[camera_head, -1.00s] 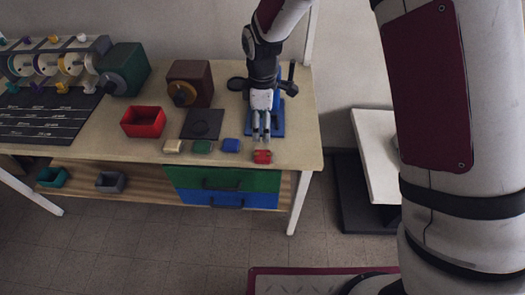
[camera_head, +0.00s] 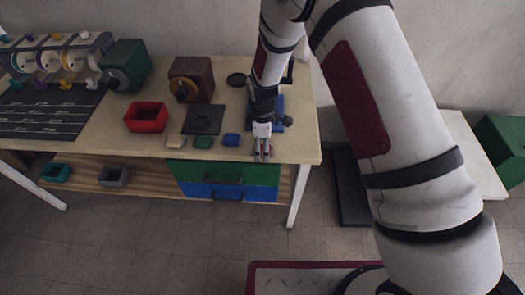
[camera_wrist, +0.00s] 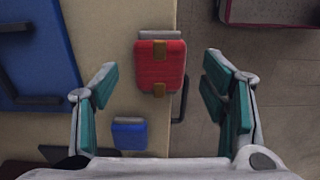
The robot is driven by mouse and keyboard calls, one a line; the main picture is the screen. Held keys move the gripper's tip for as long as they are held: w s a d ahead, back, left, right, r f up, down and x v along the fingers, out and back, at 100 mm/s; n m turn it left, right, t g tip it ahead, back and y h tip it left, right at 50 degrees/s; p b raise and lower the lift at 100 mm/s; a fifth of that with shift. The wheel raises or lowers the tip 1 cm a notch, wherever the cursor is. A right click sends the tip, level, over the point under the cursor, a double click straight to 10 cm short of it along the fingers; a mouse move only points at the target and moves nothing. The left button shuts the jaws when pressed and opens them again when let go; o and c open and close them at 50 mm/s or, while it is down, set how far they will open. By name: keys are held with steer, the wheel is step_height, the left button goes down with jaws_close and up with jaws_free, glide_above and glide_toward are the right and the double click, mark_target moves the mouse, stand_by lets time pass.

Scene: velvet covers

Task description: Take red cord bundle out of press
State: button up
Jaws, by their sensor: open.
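In the head view my gripper (camera_head: 264,157) points down at the table's front right edge and mostly hides the bundle. The blue press (camera_head: 279,112) stands behind it, partly covered by my arm.
A blue bundle (camera_head: 231,140), a green bundle (camera_head: 203,142) and a beige bundle (camera_head: 175,141) lie left of my gripper. A red open box (camera_head: 146,118) and dark square plate (camera_head: 204,119) stand behind them. Drawers (camera_head: 229,180) sit below the tabletop.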

steer(key=shift+f, duration=0.75)
steer(key=shift+c, duration=0.3)
steer(key=c, duration=1)
steer(key=shift+o, duration=0.2)
steer(key=shift+r, duration=0.1)
